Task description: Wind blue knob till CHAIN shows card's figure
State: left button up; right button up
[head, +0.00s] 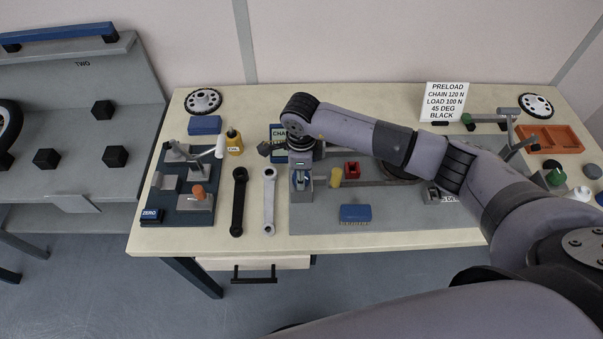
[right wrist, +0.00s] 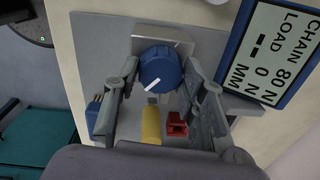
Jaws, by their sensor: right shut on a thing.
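The blue knob (right wrist: 160,68) with a white pointer line sits on a grey bracket in the right wrist view. My right gripper (right wrist: 160,73) is shut on it, one finger on each side. In the head view this gripper (head: 302,176) points down at the bench, largely hidden by its own wrist. The display (right wrist: 280,48) reads CHAIN 80 N and LOAD 0 N, with a dash on the MM line. It also shows in the head view (head: 278,133), partly covered. The white card (head: 445,101) reads PRELOAD, CHAIN 120 N, LOAD 100 N, 45 DEG, BLACK. My left gripper is out of view.
A yellow piece (right wrist: 151,125) and a red block (right wrist: 176,124) stand close to the gripper's fingers. A blue brush (head: 355,213) lies at the grey plate's front. A black wrench (head: 239,202) and a light wrench (head: 269,202) lie to the left. An orange tray (head: 550,140) stands far right.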

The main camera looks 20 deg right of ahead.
jog(key=m+b, duration=0.2)
jog(key=m, duration=0.2)
jog(key=shift+f+b, duration=0.15)
jog(key=shift+b, duration=0.25)
jog(key=shift+m+b, duration=0.95)
jog(key=shift+m, duration=1.15)
jog(key=shift+r, duration=0.2)
jog(key=o, duration=1.2)
jog(key=shift+c, duration=0.2)
notch_tip(320, 180, up, 12)
jog(key=shift+a, duration=0.35)
